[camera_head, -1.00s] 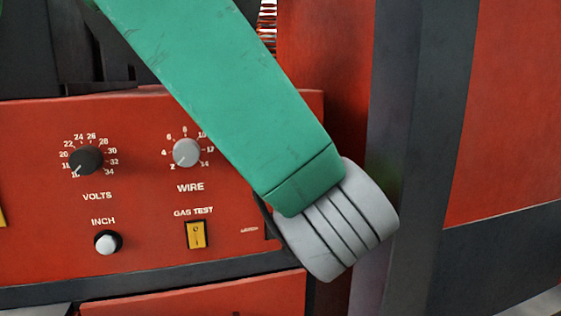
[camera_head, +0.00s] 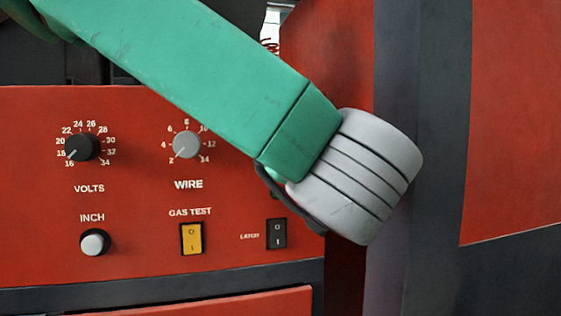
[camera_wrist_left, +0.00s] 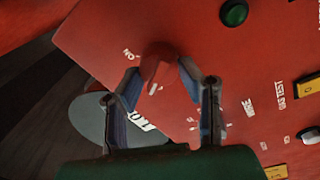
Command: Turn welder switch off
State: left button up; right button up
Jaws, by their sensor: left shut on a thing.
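In the left wrist view, my left gripper (camera_wrist_left: 160,70) is shut on a small rounded red switch handle (camera_wrist_left: 157,62) on the red welder panel (camera_wrist_left: 215,75). One finger is on each side of it. White lettering shows close to the handle, too blurred to read fully. In the head view, the welder front (camera_head: 135,230) carries several controls, and my green left arm with its grey joint crosses the upper right. The left gripper and the held handle are hidden there. My right gripper is in neither view.
The front has a VOLTS dial (camera_head: 82,147), a WIRE dial (camera_head: 187,145), an INCH button (camera_head: 95,242), a yellow GAS TEST switch (camera_head: 191,239) and a black LATCH switch (camera_head: 276,234). A green button (camera_wrist_left: 234,13) shows in the left wrist view.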

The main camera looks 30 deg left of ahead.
pick_arm(q)
jog(key=shift+w+f+n+b, duration=0.1)
jog(key=shift+f+n+b, duration=0.1)
jog(key=shift+n+b, duration=1.15)
jog(key=shift+r, duration=0.1)
jog(key=o, duration=1.1)
jog(key=shift+w+a, duration=0.1)
jog(key=shift+w, duration=0.3)
jog(key=shift+s, duration=0.25)
jog(key=v, duration=1.1)
jog(key=shift+d+f, duration=0.3)
jog(key=shift+d, duration=0.2)
